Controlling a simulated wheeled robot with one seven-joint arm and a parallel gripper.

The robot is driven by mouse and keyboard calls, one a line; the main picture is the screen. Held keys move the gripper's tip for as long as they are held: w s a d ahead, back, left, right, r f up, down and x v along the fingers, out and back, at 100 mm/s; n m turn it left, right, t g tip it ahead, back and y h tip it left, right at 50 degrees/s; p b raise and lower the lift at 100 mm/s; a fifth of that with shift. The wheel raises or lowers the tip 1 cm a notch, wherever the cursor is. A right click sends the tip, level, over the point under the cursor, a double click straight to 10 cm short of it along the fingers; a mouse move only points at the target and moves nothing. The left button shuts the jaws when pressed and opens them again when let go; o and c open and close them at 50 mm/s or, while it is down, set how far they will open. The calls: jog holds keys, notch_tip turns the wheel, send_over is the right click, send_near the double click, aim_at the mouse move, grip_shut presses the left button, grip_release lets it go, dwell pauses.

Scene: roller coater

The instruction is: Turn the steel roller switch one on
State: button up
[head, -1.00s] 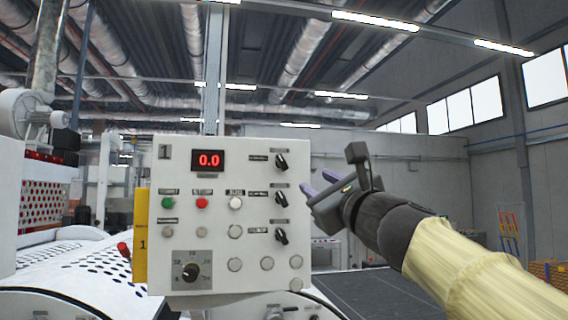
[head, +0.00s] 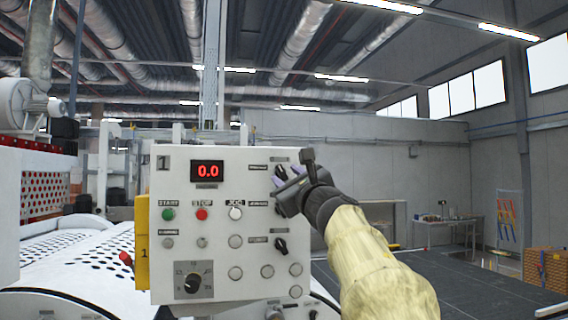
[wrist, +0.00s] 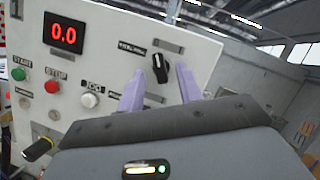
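The white control panel (head: 220,265) has a column of black rotary switches on its right side. The top switch (head: 281,172) also shows in the wrist view (wrist: 160,68), its knob almost upright with a slight tilt. The middle switch is mostly hidden behind my gripper (head: 282,178). The bottom switch (head: 281,246) is clear. The small labels are too blurred to tell which is the steel roller switch. In the wrist view my gripper is open, its two purple fingers (wrist: 160,72) on either side of the top switch. I cannot tell whether they touch it.
A red display (head: 207,171) reads 0.0. Green start (head: 168,214), red stop (head: 202,214) and white jog (head: 236,213) buttons sit left of the switches.

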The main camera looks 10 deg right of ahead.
aim_at(282, 172)
jog(key=shift+p+x, duration=0.5)
jog(key=shift+x, duration=0.75)
grip_shut()
